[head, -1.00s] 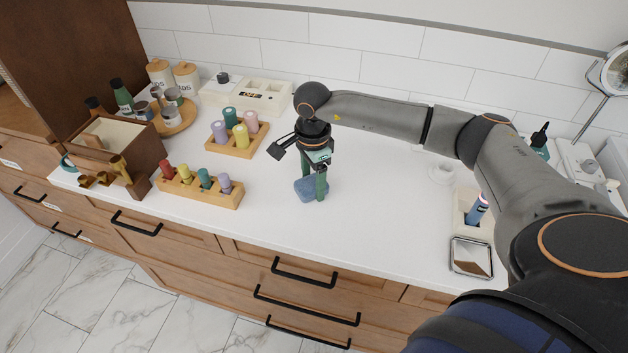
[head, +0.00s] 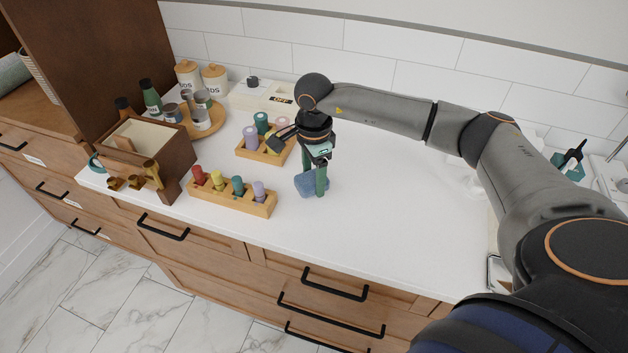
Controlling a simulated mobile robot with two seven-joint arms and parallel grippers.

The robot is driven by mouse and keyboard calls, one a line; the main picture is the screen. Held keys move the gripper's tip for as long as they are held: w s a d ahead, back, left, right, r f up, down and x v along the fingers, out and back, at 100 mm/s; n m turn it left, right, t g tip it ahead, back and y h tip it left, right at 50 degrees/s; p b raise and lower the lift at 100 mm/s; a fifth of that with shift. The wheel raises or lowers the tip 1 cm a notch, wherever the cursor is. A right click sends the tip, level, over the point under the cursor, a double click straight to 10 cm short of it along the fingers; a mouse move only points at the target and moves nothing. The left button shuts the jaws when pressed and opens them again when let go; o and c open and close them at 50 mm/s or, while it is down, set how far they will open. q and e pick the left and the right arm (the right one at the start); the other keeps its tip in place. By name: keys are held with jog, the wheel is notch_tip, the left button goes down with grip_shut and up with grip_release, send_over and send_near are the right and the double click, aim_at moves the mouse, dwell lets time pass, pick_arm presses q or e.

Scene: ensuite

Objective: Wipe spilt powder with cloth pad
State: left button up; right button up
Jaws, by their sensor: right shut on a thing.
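The blue cloth pad (head: 307,186) is at the middle of the white counter, between the fingers of my right gripper (head: 318,180). The gripper points down and is shut on the pad. The pad is low, at or just above the counter; I cannot tell whether it touches. No powder can be made out on the visible counter; the arm and gripper hide part of it. My left gripper is not in view.
A wooden block with coloured cylinders (head: 233,192) stands left of the pad, near the front edge. A second block (head: 254,153) is behind it. A brown wooden box (head: 163,152) stands further left. The counter (head: 400,215) is clear right of the pad.

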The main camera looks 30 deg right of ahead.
jog(key=shift+s+d+r+p, duration=0.1)
jog(key=shift+r+p, duration=0.15)
jog(key=shift+r, duration=0.25)
jog(key=shift+s+d+r+p, duration=0.1)
jog(key=shift+r+p, duration=0.15)
jog(key=shift+r, duration=0.2)
jog(key=shift+a+r+p, duration=0.1)
jog(key=shift+r+p, duration=1.15)
jog(key=shift+r, duration=0.7)
